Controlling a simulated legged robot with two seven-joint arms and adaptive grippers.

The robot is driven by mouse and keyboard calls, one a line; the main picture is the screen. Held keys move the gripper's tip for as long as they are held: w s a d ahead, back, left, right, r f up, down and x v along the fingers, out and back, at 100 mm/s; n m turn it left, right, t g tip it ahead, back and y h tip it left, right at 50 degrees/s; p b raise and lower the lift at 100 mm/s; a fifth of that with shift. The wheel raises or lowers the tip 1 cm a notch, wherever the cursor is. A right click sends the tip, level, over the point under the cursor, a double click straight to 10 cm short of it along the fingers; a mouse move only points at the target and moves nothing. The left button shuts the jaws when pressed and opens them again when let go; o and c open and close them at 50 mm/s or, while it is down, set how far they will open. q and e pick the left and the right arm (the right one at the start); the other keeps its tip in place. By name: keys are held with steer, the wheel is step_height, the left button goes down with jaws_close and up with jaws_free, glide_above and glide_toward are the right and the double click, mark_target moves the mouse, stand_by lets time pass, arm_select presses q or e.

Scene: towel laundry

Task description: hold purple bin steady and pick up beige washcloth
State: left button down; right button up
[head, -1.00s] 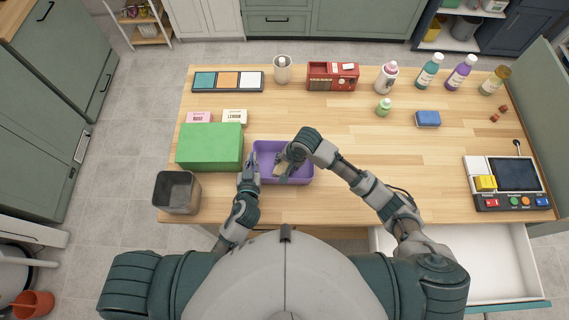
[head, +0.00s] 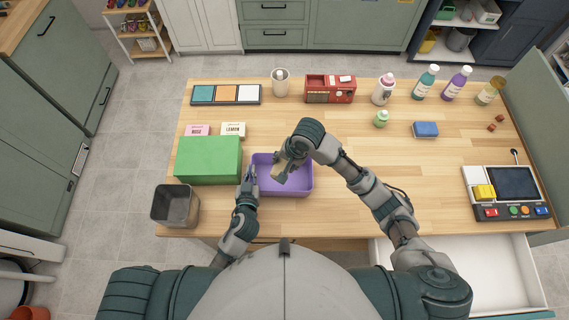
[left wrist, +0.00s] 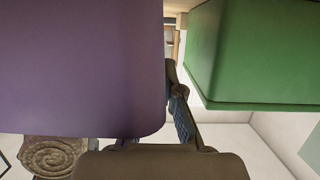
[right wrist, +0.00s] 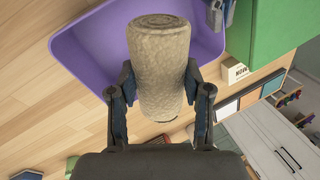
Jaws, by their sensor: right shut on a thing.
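The purple bin (head: 300,188) stands on the table in front of me, right of the green box; its wall fills much of the left wrist view (left wrist: 80,70). My right gripper (right wrist: 160,95) is shut on the rolled beige washcloth (right wrist: 158,50), with one finger on each side of it. The washcloth also shows in the head view (head: 278,172), over the bin. Its spiral end shows in the left wrist view (left wrist: 50,155). My left gripper (head: 250,178) is at the bin's left wall; one finger shows beside the wall, and the other is mostly hidden.
The green box (head: 208,160) stands close left of the bin and my left gripper. A grey metal container (head: 175,205) is at the table's left front. Two small soap boxes (head: 232,130) lie behind the green box. The table right of the bin is largely clear.

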arm_select(q)
steer(key=c, duration=1.2)
jaws_free()
steer(key=shift+c, duration=0.2)
steer(key=v, duration=1.2)
steer(key=shift+f, duration=0.1)
